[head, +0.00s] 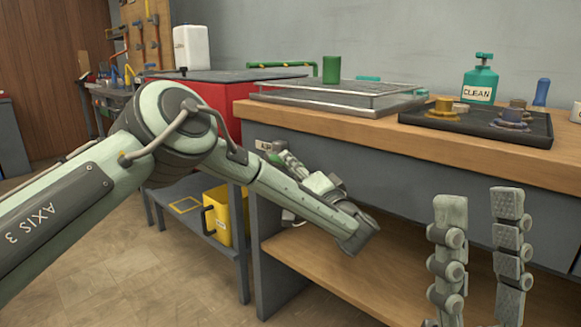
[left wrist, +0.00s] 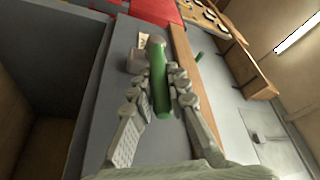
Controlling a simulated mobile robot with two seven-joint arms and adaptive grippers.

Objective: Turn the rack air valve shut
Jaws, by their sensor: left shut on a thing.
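The air valve has a green lever handle (left wrist: 160,85) on a grey body, and sits on the front face of the bench beside a white label (left wrist: 143,41). In the head view only a bit of the green handle (head: 275,158) shows below the label marked AIR (head: 266,146). My left gripper (left wrist: 157,88) is shut on the handle, with its fingers on both sides of it. In the head view my left gripper (head: 287,162) is partly hidden by my forearm. My right gripper (head: 480,205) is upright at the lower right, fingers apart and empty.
The wooden bench top (head: 385,124) holds a glass-sided tray (head: 335,96), a dark tray (head: 470,122) with several fittings, and a teal CLEAN bottle (head: 480,80). A lower shelf (head: 320,262) lies under the bench. A yellow bin (head: 222,215) stands left of it. The floor in front is clear.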

